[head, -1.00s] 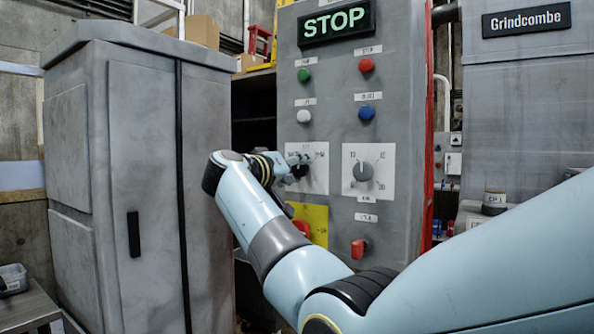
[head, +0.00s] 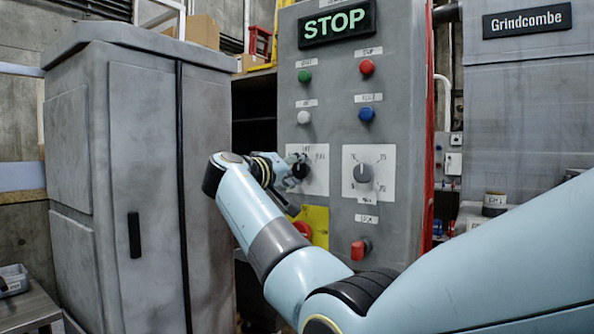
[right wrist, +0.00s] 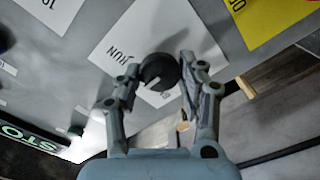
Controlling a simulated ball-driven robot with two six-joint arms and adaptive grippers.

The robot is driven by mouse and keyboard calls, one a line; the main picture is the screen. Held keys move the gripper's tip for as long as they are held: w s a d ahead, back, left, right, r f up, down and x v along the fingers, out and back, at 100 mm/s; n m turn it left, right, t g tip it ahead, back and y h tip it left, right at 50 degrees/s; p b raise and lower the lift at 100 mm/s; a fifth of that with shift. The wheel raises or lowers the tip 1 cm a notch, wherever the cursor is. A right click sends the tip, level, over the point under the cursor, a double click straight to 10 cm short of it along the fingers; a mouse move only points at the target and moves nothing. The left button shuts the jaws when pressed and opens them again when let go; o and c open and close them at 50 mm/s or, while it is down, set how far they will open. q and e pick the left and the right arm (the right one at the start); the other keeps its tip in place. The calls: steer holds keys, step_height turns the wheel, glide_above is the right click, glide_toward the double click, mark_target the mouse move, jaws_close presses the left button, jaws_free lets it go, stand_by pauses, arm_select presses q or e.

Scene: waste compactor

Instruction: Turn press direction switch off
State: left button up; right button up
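The press direction switch appears to be the black rotary knob (head: 300,170) on the left white plate of the grey control panel. In the right wrist view the knob (right wrist: 157,68) shows a pale pointer mark on its lower left part, with "RUN" printed beside it. My right gripper (head: 293,180) is at this knob. In the right wrist view its two fingers (right wrist: 158,82) are apart, one on each side of the knob. The right finger is very near or touching the knob, and a small gap shows at the left. My left gripper is not in view.
A second grey knob (head: 363,173) sits on the white plate to the right. Green (head: 304,76), red (head: 367,67), white (head: 304,117) and blue (head: 366,113) buttons are above. A red switch (head: 359,249) and red button (head: 302,229) are below. The lit sign (head: 337,23) reads STOP.

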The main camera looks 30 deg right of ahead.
steer(key=o, duration=0.3)
steer(key=shift+a, duration=0.1)
steer(key=shift+o, duration=0.2)
steer(key=v, duration=0.7)
steer(key=shift+a, duration=0.25)
